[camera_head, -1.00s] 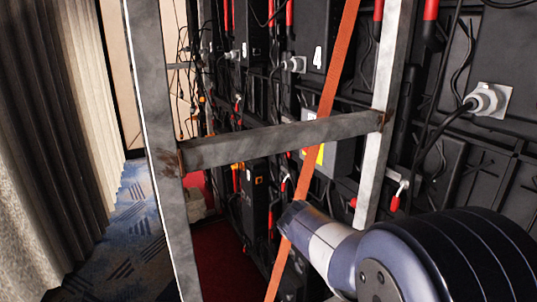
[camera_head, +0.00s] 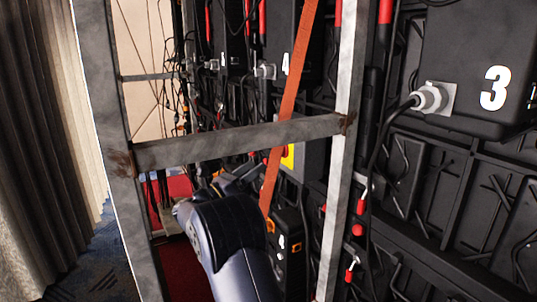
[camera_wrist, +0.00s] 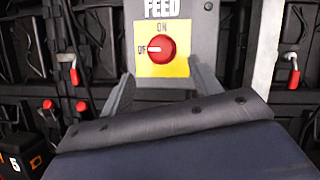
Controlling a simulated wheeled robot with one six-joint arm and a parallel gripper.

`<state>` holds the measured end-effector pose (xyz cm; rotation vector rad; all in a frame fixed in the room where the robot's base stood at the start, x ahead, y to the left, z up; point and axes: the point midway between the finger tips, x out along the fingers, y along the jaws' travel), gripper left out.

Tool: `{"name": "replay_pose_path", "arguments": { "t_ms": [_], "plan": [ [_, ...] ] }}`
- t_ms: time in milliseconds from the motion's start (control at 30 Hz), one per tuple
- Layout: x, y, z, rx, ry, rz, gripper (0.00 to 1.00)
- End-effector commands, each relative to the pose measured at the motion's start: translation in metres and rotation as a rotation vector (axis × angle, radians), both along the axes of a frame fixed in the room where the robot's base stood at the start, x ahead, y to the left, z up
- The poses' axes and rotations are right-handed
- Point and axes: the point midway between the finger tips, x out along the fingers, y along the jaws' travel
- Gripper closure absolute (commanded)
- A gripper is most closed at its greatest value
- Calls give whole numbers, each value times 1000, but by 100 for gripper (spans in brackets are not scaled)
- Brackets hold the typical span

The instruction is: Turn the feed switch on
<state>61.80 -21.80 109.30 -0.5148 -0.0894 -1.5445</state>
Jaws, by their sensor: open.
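The feed switch is a red round knob (camera_wrist: 161,48) on a yellow plate (camera_wrist: 180,68), fixed to a grey box marked FEED (camera_wrist: 187,15) in the wrist view. Its white mark points left toward the OFF label; ON is above. In the head view the yellow plate (camera_head: 290,157) shows beside an orange strap, which partly hides the switch. My gripper (camera_wrist: 160,72) is open and empty. Its fingers stand to the lower left and lower right of the knob in the picture, with no visible contact. In the head view the gripper's fingers are partly hidden behind my wrist.
A grey metal frame with a crossbar (camera_head: 240,141) stands in front of the wall, my arm passing below the bar. The orange strap (camera_head: 290,95) slants close to my gripper. Cables and red-handled latches (camera_wrist: 291,68) line the black panels. A curtain (camera_head: 35,150) hangs at left.

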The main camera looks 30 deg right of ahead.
Motion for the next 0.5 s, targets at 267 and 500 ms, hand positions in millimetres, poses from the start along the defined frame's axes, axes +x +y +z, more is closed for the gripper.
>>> {"name": "replay_pose_path", "arguments": {
  "t_ms": [267, 500],
  "plan": [
    [1, -51, 21, 1, -2, -3, 40],
    [3, -76, 30, 2, -1, 0, 40]
  ]
}}
